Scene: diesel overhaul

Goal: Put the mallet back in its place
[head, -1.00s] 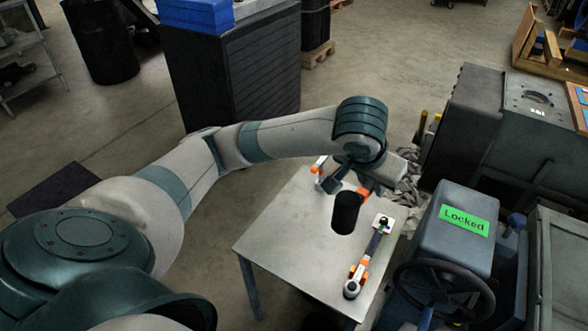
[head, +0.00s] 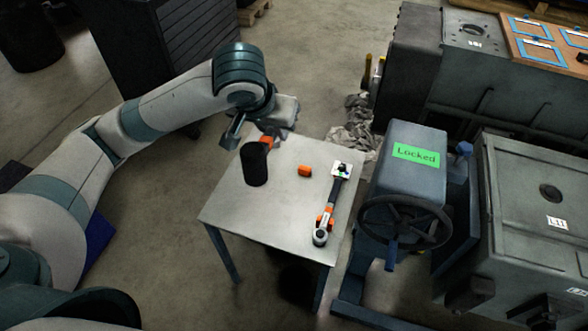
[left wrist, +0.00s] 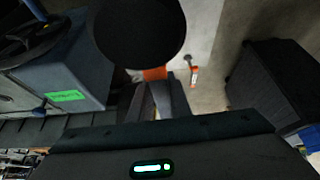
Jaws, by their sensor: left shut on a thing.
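The mallet has a black cylindrical head (head: 255,166) and an orange part (head: 267,143) beside it. My left gripper (head: 252,138) is shut on the mallet and holds it up over the left part of the grey table (head: 235,207). In the left wrist view the mallet's dark round head (left wrist: 140,28) fills the upper middle, with its orange part (left wrist: 155,73) by my fingers (left wrist: 158,98). Most of the handle is hidden by the gripper. My right gripper is not in view. I cannot tell which spot is the mallet's place.
A brown board with blue frames (head: 540,45) lies at upper right. A dark cabinet (head: 135,40) stands behind.

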